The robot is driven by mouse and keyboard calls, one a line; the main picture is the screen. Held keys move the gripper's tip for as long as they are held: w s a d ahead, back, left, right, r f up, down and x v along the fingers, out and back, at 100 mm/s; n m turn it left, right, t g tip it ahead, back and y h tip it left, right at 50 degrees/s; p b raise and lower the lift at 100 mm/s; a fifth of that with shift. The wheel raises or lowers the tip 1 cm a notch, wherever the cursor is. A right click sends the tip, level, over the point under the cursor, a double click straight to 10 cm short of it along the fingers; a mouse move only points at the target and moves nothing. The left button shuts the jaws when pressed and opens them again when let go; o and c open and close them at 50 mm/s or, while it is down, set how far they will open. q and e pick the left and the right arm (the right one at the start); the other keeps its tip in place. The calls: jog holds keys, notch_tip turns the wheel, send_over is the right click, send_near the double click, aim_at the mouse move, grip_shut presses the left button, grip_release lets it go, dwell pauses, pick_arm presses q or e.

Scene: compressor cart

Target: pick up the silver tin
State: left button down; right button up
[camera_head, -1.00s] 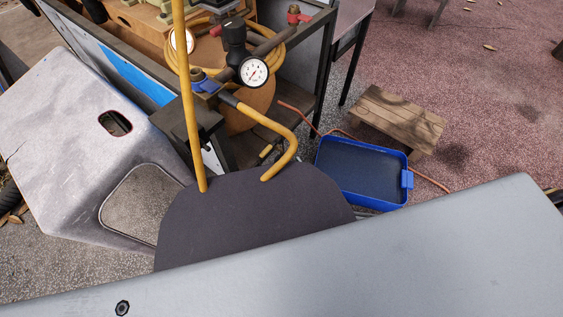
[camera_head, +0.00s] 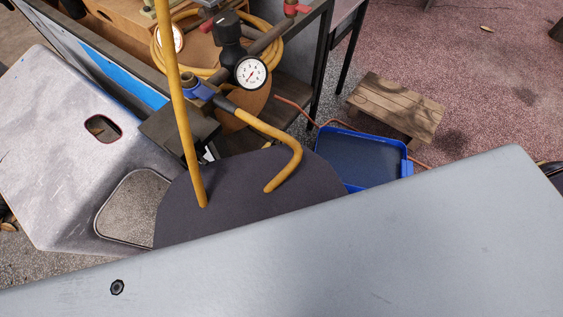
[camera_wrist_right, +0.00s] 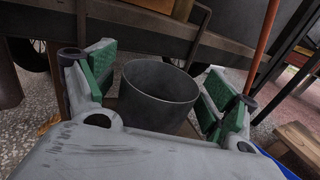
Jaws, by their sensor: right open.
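A grey, round, open-topped tin (camera_wrist_right: 160,97) shows in the right wrist view; it looks dull and dark rather than bright silver. My right gripper (camera_wrist_right: 159,80) is open, with its green-padded fingers on either side of the tin. There seems to be a gap on both sides, and I cannot tell whether either pad touches it. The tin's lower part is hidden behind the gripper body. I cannot make out the tin in the head view. My left gripper is not in view.
The compressor cart with a pressure gauge (camera_head: 250,72) and yellow hose (camera_head: 272,132) stands at the back. A blue tray (camera_head: 360,158), partly hidden, lies near a wooden stool (camera_head: 397,105). Open paved ground (camera_head: 480,80) lies at the right.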

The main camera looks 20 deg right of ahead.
aim_at(282, 154)
jog(key=c, duration=0.8)
jog(key=shift+c, duration=1.1)
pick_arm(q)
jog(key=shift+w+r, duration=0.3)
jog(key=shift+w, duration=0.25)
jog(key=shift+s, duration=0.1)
pick_arm(e)
jog(key=shift+r, duration=0.15)
jog(key=shift+r+p, duration=0.75)
jog(key=shift+r, duration=0.2)
jog(key=shift+r+p, duration=0.55)
jog(key=shift+r, duration=0.25)
pick_arm(q)
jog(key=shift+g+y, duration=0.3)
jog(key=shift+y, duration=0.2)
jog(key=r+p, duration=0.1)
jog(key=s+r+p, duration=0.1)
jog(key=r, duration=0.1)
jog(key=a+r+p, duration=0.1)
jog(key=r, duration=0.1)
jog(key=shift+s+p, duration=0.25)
jog(key=shift+p, duration=0.15)
pick_arm(e)
jog(key=v, duration=1.8)
